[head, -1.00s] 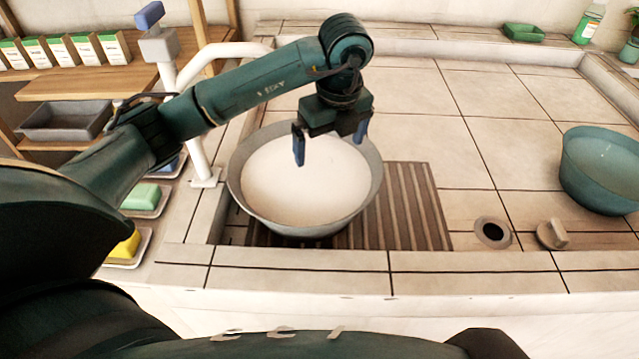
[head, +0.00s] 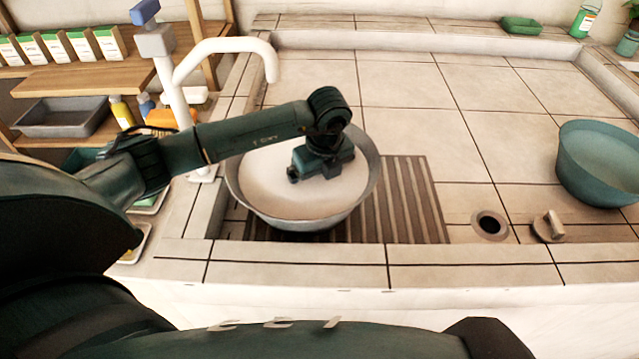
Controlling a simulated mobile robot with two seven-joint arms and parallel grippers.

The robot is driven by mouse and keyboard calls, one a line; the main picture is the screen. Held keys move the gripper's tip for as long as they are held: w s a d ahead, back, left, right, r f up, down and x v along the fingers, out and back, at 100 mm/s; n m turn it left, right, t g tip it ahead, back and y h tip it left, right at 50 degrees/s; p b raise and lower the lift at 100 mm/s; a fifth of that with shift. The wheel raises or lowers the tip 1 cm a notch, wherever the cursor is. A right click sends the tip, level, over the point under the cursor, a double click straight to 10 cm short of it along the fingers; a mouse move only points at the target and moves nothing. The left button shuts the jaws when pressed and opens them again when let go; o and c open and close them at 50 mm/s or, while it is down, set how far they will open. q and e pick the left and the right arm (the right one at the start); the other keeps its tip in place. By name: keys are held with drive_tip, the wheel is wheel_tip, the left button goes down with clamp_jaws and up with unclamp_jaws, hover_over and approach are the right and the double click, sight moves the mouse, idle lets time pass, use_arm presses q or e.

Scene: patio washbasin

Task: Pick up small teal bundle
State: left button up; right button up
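A grey basin (head: 366,195) filled with cloudy, whitish liquid (head: 262,185) stands at the left of the tiled sink area. My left gripper (head: 322,164) is over the basin, low down at the liquid. Its body shows, but its fingers are hidden under the body or in the liquid, so I cannot tell whether they are open or shut. I see no small teal bundle in this view; the cloudy liquid hides whatever lies in the basin. My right gripper is not in view.
A white tap (head: 215,45) stands behind the basin on the left. A slatted drain mat (head: 410,205) lies under and beside the basin. A teal bowl (head: 598,165) of liquid stands at the right. A drain hole (head: 490,224) and a stopper (head: 549,227) are near the front ledge.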

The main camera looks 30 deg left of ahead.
sight(320, 177)
use_arm(q)
drive_tip(key=shift+c, duration=0.3)
drive_tip(key=c, duration=1.1)
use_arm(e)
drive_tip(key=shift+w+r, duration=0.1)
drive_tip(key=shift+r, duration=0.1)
use_arm(q)
wheel_tip(320, 177, up, 9)
drive_tip(key=p, duration=0.6)
drive_tip(key=shift+c, duration=0.2)
drive_tip(key=shift+r+p, duration=0.3)
drive_tip(key=shift+p, duration=0.2)
drive_tip(key=shift+r, duration=0.2)
drive_tip(key=o, duration=0.6)
drive_tip(key=c, duration=0.3)
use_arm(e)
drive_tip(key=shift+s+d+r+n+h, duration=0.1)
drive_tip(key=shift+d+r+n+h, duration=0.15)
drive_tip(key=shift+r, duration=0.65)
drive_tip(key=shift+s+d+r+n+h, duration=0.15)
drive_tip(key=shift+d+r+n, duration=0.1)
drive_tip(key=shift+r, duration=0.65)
